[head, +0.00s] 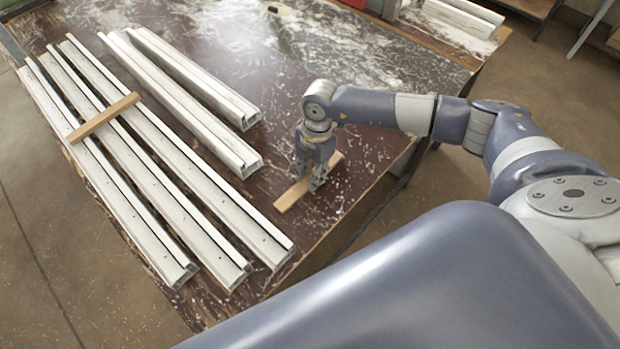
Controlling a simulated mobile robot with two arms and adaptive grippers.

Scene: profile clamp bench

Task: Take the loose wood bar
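The loose wood bar (290,197) is a short, light brown strip lying at a slant on the dark bench top, near its right front edge. My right gripper (309,182) points down over the middle of this bar, with its fingers low around it and hiding part of it. I cannot tell whether the fingers press on the bar or stand a little open. A second wood bar (104,118) lies across the white profiles at the left. My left gripper is not in view.
Several long white profiles (150,165) lie side by side on the bench (300,240), left of my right gripper. Two shorter ones (195,80) lie closer to it. More profiles (462,15) lie at the back right.

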